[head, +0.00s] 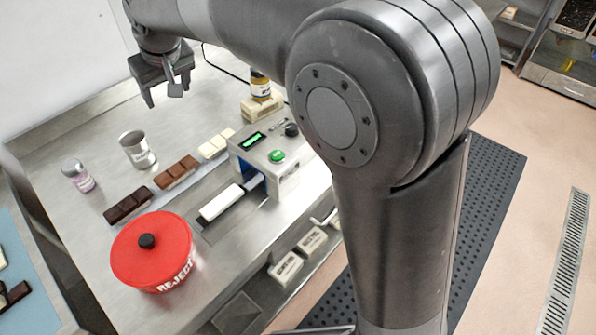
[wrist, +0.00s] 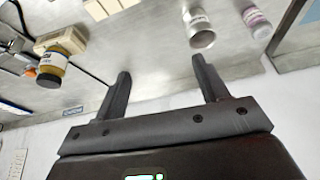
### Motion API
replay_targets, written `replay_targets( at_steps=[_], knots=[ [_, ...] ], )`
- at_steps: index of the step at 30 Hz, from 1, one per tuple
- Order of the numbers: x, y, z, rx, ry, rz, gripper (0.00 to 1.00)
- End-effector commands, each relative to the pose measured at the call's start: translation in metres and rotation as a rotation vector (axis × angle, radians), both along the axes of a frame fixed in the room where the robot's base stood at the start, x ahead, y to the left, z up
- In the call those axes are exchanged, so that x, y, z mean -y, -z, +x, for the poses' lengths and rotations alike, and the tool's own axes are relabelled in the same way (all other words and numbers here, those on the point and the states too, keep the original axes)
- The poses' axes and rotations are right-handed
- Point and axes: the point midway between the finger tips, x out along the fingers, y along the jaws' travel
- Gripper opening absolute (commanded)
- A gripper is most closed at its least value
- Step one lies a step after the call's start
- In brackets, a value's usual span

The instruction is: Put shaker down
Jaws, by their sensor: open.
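My gripper (head: 167,92) is open and empty, raised above the back of the steel bench; its two fingers also show apart in the wrist view (wrist: 160,68). A small container with a grey cap and purple label (head: 79,176) looks like a shaker and stands upright on the bench at the left. It also shows in the wrist view (wrist: 257,23), apart from the fingers. A metal can with a pale label (head: 137,150) stands to its right, also in the wrist view (wrist: 200,28), beyond one fingertip and not held. Which one is the shaker is not certain.
A red lidded reject tub (head: 152,252) stands at the bench front. Chocolate bars (head: 176,171) lie in a row behind it. A machine with a green button (head: 268,160) and a yellow-labelled jar (head: 260,88) stand to the right. Bare steel lies below my gripper.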

Motion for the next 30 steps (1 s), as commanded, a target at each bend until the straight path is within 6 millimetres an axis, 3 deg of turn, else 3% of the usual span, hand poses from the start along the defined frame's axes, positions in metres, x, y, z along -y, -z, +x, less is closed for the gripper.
replay_targets(
  at_steps=[1, 6, 11, 15, 22, 27, 30],
  knots=[
    [0.033, -0.010, -0.004, 0.006, 0.042, 0.004, 0.67],
    [0.126, -0.026, -0.026, 0.016, 0.164, 0.010, 0.67],
    [0.204, -0.030, -0.062, 0.027, 0.281, 0.016, 0.67],
    [0.263, -0.023, -0.101, 0.036, 0.383, 0.019, 0.67],
    [0.336, 0.004, -0.175, 0.051, 0.547, 0.026, 0.67],
    [0.366, 0.028, -0.218, 0.059, 0.641, 0.029, 0.67],
    [0.375, 0.039, -0.233, 0.061, 0.672, 0.029, 0.67]
  ],
)
